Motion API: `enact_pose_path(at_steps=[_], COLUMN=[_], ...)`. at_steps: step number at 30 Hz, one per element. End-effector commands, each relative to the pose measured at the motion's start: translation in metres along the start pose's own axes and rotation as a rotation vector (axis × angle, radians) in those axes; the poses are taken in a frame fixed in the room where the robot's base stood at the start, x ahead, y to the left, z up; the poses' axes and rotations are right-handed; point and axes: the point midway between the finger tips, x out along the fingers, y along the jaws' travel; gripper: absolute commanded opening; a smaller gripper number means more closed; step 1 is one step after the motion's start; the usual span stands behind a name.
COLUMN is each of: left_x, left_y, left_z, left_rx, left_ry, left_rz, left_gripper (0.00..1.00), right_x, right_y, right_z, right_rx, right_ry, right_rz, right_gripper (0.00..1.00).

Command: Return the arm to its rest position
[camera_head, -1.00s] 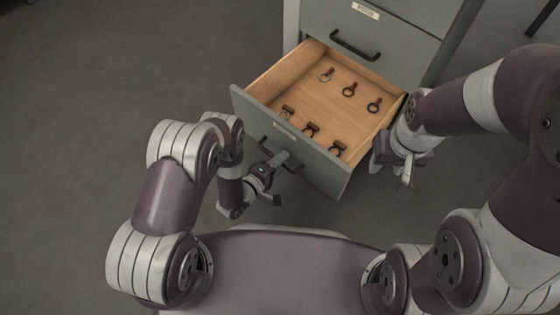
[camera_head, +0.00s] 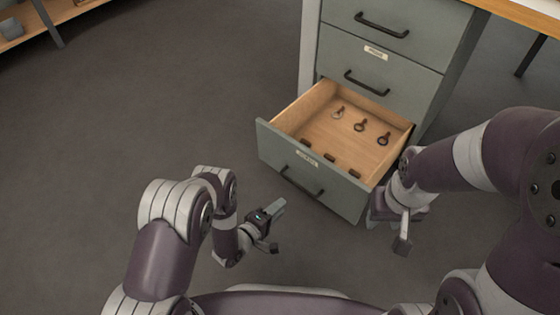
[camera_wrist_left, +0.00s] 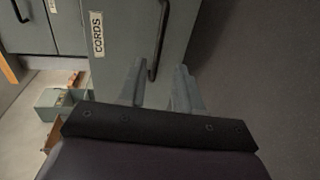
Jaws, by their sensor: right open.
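My left gripper (camera_head: 276,226) is open and empty, in front of the pulled-out drawer (camera_head: 300,165) and lower left of its dark bar handle (camera_head: 301,182). In the left wrist view its two fingers (camera_wrist_left: 160,92) are apart, with the drawer front labelled CORDS (camera_wrist_left: 118,45) and its handle (camera_wrist_left: 159,45) beyond them. The handle's lower end shows in the gap between the fingers; I see no grip on it. My right gripper (camera_head: 389,230) is open, beside the right front corner of the drawer, and I cannot tell whether it touches the drawer.
The drawer holds several small ring-like items (camera_head: 360,126) in rows; the front row is partly hidden by the drawer front. The grey-green cabinet (camera_head: 385,65) has shut drawers above. A wooden top (camera_head: 520,12) is at upper right, a shelf (camera_head: 40,25) at upper left. The floor (camera_head: 170,100) left of the drawer is clear.

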Motion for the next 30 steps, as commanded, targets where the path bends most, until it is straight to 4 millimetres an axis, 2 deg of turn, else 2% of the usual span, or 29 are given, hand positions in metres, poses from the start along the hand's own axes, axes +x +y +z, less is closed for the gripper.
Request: enact_pose_path(at_steps=[5, 7, 8, 9, 11, 12, 13, 14, 16, 17, 18, 20, 21, 24, 27, 30], left_x=[0.0, 0.0, -0.001, -0.006, -0.025, -0.041, -0.051, -0.063, -0.093, -0.109, -0.131, -0.162, -0.181, -0.226, -0.261, -0.287], left_y=[0.0, -0.006, -0.015, -0.035, -0.07, -0.09, -0.093, -0.089, -0.059, -0.036, -0.004, 0.045, 0.078, 0.152, 0.214, 0.272], left_z=[0.0, 0.001, 0.001, 0.002, 0.008, 0.007, 0.003, -0.003, -0.018, -0.024, -0.029, -0.031, -0.03, -0.021, -0.009, 0.0], left_rx=[0.005, 0.063, 0.113, 0.185, 0.285, 0.373, 0.444, 0.512, 0.641, 0.686, 0.726, 0.758, 0.767, 0.767, 0.759, 0.758], left_ry=[0.0, -0.004, -0.009, -0.018, -0.054, -0.1, -0.14, -0.186, -0.312, -0.375, -0.458, -0.57, -0.631, -0.747, -0.795, -0.762], left_rz=[-0.001, -0.027, -0.074, -0.166, -0.352, -0.506, -0.615, -0.719, -0.937, -1.02, -1.114, -1.212, -1.255, -1.313, -1.323, -1.303], left_gripper=[0.34, 0.34, 0.34, 0.34, 0.34, 0.34, 0.34, 0.34, 0.34, 0.34, 0.34, 0.34, 0.34, 0.34, 0.34, 0.34], right_x=[0.0, 0.0, 0.0, 0.0, 0.0, -0.001, -0.003, -0.007, -0.02, -0.026, -0.034, -0.044, -0.051, -0.065, -0.079, -0.095], right_y=[0.0, 0.0, 0.0, 0.0, 0.0, 0.0, 0.0, 0.0, 0.0, 0.0, 0.0, 0.0, 0.0, 0.0, 0.0, 0.0], right_z=[0.0, 0.0, 0.0, 0.0, 0.0, 0.0, 0.0, -0.001, -0.002, -0.003, -0.004, -0.005, -0.006, -0.008, -0.009, -0.011], right_rx=[0.0, 0.0, 0.0, 0.0, 0.0, 0.0, 0.0, 0.0, 0.0, 0.0, 0.0, 0.0, 0.0, 0.0, 0.0, 0.0], right_ry=[0.0, 0.0, 0.0, 0.0, 0.0, 0.0, 0.0, 0.0, 0.0, 0.0, 0.0, 0.0, 0.0, 0.0, 0.0, 0.0], right_rz=[0.0, 0.0, 0.0, 0.0, 0.0, 0.0, 0.0, 0.0, 0.0, 0.0, 0.0, 0.0, 0.0, 0.0, 0.0, 0.0], right_gripper=[0.43, 0.43, 0.43, 0.43, 0.43, 0.43, 0.43, 0.43, 0.43, 0.43, 0.43, 0.43, 0.43, 0.43, 0.43, 0.43])
